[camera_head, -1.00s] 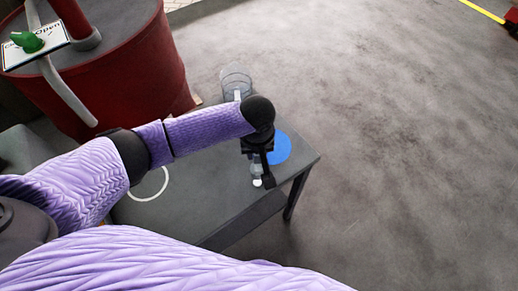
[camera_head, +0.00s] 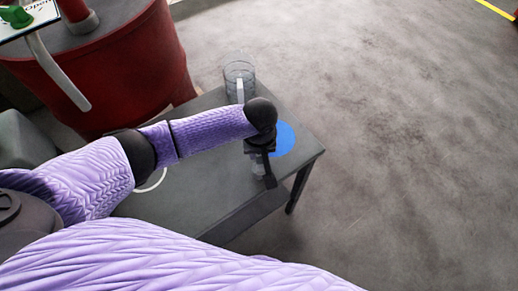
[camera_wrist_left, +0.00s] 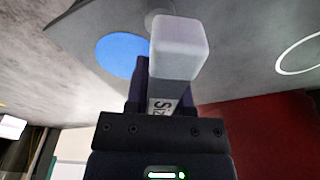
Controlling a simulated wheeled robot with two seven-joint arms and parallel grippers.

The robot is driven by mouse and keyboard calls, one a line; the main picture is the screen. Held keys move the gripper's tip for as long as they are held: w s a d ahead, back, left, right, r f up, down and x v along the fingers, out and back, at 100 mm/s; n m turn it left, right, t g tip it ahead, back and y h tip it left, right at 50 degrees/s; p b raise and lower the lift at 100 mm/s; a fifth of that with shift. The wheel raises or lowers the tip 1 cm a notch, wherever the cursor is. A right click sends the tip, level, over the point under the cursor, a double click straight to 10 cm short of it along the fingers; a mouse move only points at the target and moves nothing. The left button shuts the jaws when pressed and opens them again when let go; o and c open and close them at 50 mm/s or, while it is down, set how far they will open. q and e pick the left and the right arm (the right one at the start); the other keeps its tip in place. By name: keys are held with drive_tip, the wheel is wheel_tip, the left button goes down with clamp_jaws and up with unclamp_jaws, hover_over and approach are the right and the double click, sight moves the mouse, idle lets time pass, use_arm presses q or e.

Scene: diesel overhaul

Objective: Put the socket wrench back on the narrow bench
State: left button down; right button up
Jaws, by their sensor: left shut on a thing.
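The narrow bench (camera_head: 200,192) is a dark grey table with a blue disc (camera_head: 285,139) near its right end and a white ring (camera_head: 152,181) further left. My left gripper (camera_head: 264,172) is over the right part of the bench, beside the blue disc. In the left wrist view it is shut on a pale grey, square-ended thing with a printed label (camera_wrist_left: 178,50), which looks like the socket wrench. Only part of it shows there, and in the head view the gripper mostly hides it. I cannot tell whether it touches the bench. My right gripper is not in view.
A clear cylindrical container (camera_head: 240,68) with a pale piece in it stands at the bench's far edge. A large red drum (camera_head: 120,75) stands behind the bench at left. The floor (camera_head: 410,170) to the right is clear.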

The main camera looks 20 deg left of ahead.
use_arm(q)
drive_tip(key=shift+f, duration=0.15)
drive_tip(key=shift+f+b, duration=0.6)
drive_tip(key=shift+f, duration=0.35)
unclamp_jaws()
wheel_tip(320, 180, up, 9)
drive_tip(key=p, duration=1)
drive_tip(key=shift+r, duration=0.2)
drive_tip(key=shift+f, duration=0.2)
